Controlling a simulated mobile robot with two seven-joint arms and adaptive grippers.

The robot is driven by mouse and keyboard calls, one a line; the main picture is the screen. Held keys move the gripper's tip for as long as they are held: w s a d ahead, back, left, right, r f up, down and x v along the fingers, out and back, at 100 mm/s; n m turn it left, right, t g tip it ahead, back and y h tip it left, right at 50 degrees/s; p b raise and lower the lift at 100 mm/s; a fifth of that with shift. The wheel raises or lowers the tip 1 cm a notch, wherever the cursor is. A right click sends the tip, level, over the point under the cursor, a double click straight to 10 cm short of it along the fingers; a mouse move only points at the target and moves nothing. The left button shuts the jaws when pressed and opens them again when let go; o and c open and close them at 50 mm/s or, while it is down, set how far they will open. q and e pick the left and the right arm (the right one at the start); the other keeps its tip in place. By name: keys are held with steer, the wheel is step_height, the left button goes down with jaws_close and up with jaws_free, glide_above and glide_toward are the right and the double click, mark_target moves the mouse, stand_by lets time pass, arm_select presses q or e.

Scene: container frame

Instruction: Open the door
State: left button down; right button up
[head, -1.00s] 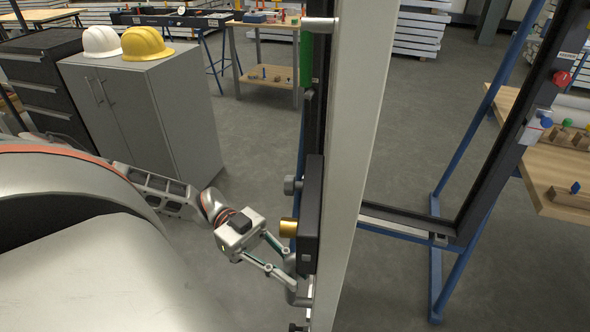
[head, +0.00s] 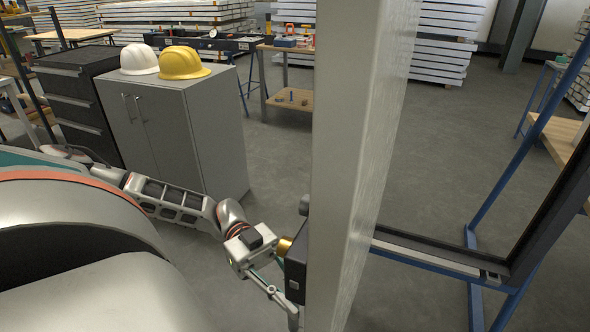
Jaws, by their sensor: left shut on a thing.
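The door (head: 360,130) is a tall light-grey panel seen nearly edge-on in the middle of the head view, standing open from its dark frame (head: 545,220) at the right. A dark lock box (head: 296,265) with a brass knob (head: 284,245) is on its left face. My left gripper (head: 291,312) is below the knob, at the door's left face, shut on the door handle, which is mostly hidden by the fingers and the picture's lower edge. My right gripper is not in view.
A grey cabinet (head: 195,140) with a white helmet (head: 139,59) and a yellow helmet (head: 185,63) stands at the left beside a black drawer unit (head: 85,95). Blue stand legs (head: 520,140) hold the frame at right. The floor (head: 440,165) behind the door is clear.

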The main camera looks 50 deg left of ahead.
arm_select(q)
steer(key=shift+a, duration=0.25)
stand_by(0.3)
steer(key=c, duration=2)
jaws_free()
steer(key=a, duration=1.2)
steer(key=shift+w, duration=0.35)
